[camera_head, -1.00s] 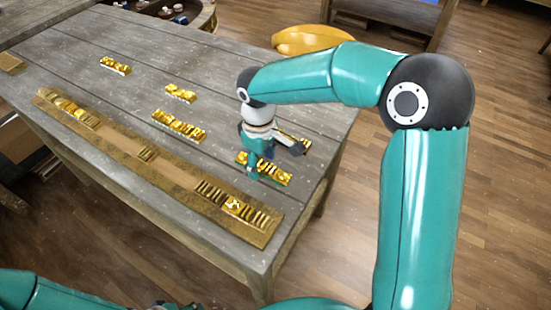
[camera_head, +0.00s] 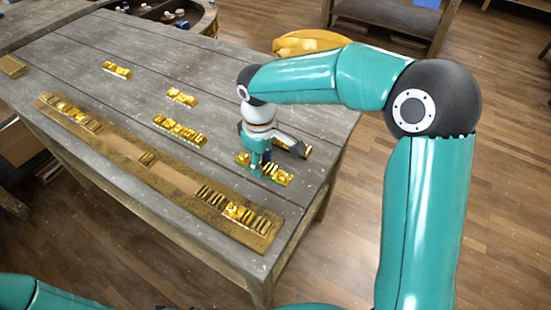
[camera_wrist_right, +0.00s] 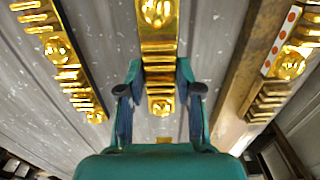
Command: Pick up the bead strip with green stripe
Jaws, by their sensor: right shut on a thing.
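The bead strip with green stripe (camera_head: 283,177) lies near the table's right edge, with gold beads and bars and a thin green edge showing in the head view. My right gripper (camera_head: 260,172) is over it, pointing down, and shut on its middle. In the right wrist view the strip (camera_wrist_right: 158,48) runs between the two fingers of this gripper (camera_wrist_right: 160,95), one on each side. The fingers and wrist hide part of the strip. It appears to be still at table height. My left gripper is out of view.
A long wooden board (camera_head: 120,148) with gold pieces lies along the table's near edge. Other gold strips lie close by: one (camera_head: 180,129) to the left, one (camera_head: 182,97) behind it, and one (camera_head: 117,70) farther off. A yellow round seat (camera_head: 308,43) stands beyond the table.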

